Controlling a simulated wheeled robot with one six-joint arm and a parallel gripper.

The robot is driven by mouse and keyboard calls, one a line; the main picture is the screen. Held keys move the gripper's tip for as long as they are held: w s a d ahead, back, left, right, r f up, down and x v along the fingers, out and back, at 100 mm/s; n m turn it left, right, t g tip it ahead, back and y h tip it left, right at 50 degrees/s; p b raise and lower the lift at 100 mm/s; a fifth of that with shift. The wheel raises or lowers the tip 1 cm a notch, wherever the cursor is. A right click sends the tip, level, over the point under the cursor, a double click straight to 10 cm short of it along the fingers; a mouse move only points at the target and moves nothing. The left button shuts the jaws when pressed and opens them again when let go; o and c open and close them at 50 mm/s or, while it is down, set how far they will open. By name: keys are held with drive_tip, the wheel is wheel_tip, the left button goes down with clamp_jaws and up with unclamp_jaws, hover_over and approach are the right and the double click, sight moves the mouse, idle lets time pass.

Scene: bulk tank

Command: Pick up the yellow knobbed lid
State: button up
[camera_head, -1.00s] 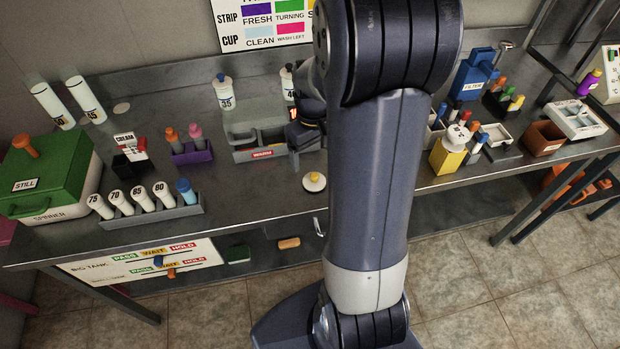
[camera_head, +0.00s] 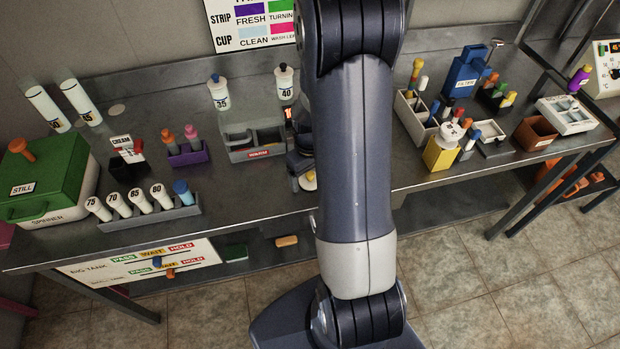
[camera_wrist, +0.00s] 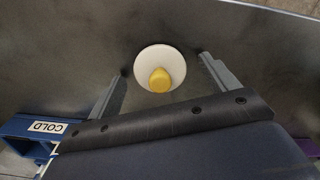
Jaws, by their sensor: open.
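The lid is a white disc with a yellow knob. In the wrist view the yellow knobbed lid (camera_wrist: 146,60) lies on the dark bench top, between and just ahead of my two fingers. In the head view the lid (camera_head: 309,184) shows partly, below my gripper and beside my forearm, which hides its right side. My gripper (camera_wrist: 163,65) is open and empty, with one finger on each side of the lid and clear of it. In the head view my gripper is mostly hidden behind my arm.
A grey tray (camera_head: 239,152) stands just left of my gripper. A rack of white tubes (camera_head: 188,210) stands further left. A blue holder marked COLD (camera_wrist: 22,130) shows at lower left in the wrist view. The bench front edge is close to the lid.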

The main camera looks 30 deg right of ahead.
drive_tip(key=shift+c, duration=0.5)
drive_tip(key=c, duration=1)
drive_tip(key=shift+o, duration=0.2)
